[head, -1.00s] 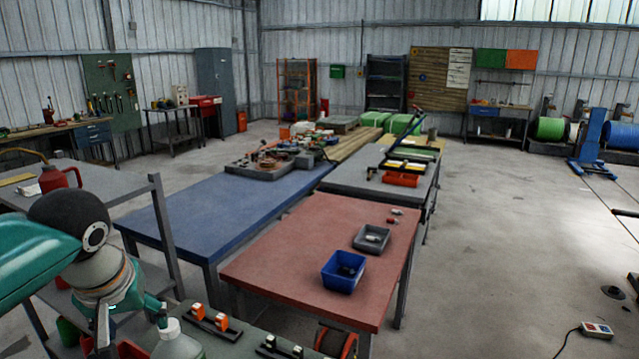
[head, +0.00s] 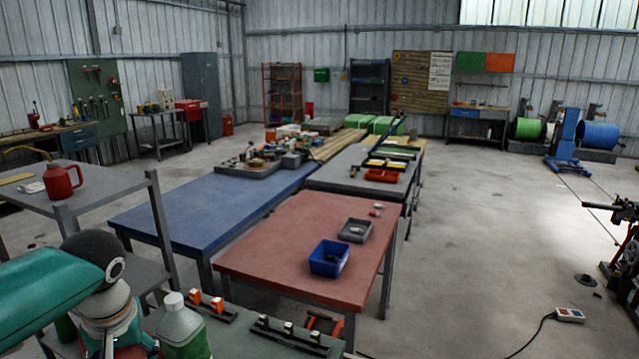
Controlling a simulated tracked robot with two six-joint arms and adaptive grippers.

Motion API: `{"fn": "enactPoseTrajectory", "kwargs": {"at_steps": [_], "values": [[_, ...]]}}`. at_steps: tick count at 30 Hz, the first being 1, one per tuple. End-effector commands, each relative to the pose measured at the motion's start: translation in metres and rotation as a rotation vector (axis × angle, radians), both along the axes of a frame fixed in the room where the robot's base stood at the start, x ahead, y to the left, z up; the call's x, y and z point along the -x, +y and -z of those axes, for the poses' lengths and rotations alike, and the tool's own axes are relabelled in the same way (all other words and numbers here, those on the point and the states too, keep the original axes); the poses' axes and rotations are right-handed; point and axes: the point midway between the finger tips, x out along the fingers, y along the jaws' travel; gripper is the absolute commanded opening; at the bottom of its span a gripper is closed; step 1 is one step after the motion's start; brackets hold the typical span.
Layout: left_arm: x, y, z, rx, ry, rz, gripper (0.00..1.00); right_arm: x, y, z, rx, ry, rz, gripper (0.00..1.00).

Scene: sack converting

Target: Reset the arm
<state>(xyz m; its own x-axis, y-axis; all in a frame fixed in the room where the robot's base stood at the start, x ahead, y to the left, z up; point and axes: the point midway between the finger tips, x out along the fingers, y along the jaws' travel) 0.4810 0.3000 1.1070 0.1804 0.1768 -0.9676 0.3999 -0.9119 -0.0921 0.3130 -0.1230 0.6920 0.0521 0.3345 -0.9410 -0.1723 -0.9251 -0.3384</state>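My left arm (head: 50,290) comes in from the lower left, with a teal link, a dark round joint and a grey wrist section pointing down. Its fingers are not visible; the lower end of the arm is cut off by the picture's bottom edge. A green bottle with a pale cap (head: 184,330) stands just right of the wrist section on a dark green bench (head: 235,338). Whether the arm touches the bottle cannot be told. My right arm and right gripper are not in view.
A grey shelf table (head: 105,190) with a red jug (head: 62,180) stands close beyond my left arm. Ahead are a red table (head: 290,285) with a blue bin (head: 329,259), and a blue table (head: 190,215). Open floor (head: 490,230) lies right; a black machine (head: 625,240) is at the right edge.

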Motion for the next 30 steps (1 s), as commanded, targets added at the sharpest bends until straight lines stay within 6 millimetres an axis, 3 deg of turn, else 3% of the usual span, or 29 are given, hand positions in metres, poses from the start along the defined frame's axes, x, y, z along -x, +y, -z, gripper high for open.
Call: {"fn": "enactPoseTrajectory", "kwargs": {"at_steps": [8,11,17,21,24,26,28,30], "values": [[0.015,-0.013,0.100,0.028,0.235,0.019,0.65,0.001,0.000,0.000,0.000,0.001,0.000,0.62],[0.029,-0.027,0.154,0.072,0.332,0.046,0.65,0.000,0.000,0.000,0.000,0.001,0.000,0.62],[0.088,-0.077,0.282,0.254,0.510,0.121,0.65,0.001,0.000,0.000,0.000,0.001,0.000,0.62],[0.152,-0.125,0.355,0.425,0.569,0.150,0.65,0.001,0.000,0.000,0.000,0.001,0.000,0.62],[0.195,-0.157,0.389,0.527,0.545,0.153,0.65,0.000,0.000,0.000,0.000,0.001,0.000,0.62],[0.211,-0.171,0.400,0.561,0.506,0.155,0.65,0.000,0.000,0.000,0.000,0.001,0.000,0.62],[0.218,-0.180,0.407,0.572,0.434,0.164,0.65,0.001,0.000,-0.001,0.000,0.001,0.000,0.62],[0.212,-0.181,0.410,0.561,0.345,0.176,0.65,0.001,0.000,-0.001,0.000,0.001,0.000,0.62]]}}
